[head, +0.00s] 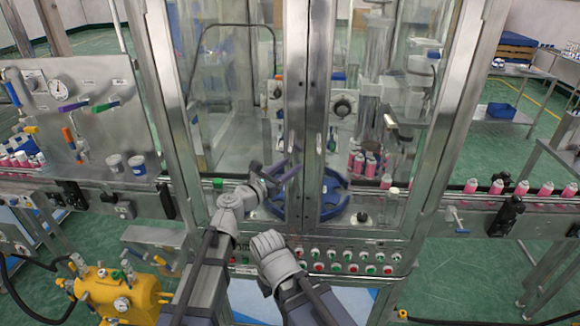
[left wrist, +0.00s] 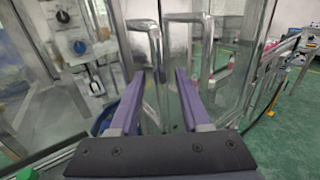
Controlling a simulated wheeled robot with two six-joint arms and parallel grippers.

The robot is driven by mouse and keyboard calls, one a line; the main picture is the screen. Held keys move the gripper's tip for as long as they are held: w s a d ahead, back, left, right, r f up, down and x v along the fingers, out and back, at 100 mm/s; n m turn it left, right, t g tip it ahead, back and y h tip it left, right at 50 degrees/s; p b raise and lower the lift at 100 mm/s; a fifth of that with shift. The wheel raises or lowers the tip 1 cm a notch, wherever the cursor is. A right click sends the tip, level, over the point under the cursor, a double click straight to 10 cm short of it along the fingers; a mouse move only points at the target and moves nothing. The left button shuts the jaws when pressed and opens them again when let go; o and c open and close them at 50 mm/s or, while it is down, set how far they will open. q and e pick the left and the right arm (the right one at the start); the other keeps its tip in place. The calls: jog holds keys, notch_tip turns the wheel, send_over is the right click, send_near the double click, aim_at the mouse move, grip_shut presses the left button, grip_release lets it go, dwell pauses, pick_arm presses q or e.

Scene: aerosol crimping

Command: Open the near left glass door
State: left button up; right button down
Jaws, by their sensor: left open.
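The near left glass door (head: 235,110) is a tall clear pane in a metal frame on the machine's front. It looks shut in the head view. My left gripper (head: 287,172), with purple fingers, is in front of the door's right edge, beside the central metal posts. In the left wrist view its jaws (left wrist: 160,75) are open. Two bent chrome bar handles show there: a left handle (left wrist: 156,50) and a right handle (left wrist: 207,50). The left handle's bar appears between the fingertips; contact cannot be told. My right gripper is not in view.
A right glass door (head: 400,110) adjoins the central posts. Behind the glass are a blue round table (head: 334,190) and pink cans (head: 371,165). A button panel (head: 330,262) runs below. A yellow machine (head: 120,292) stands at lower left. Green floor is open at lower right.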

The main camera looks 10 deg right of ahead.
pick_arm(q)
jog(key=shift+w+d, duration=0.3)
jog(key=shift+d, duration=0.05)
grip_shut()
jog(key=shift+s, duration=0.1)
dwell(1.1)
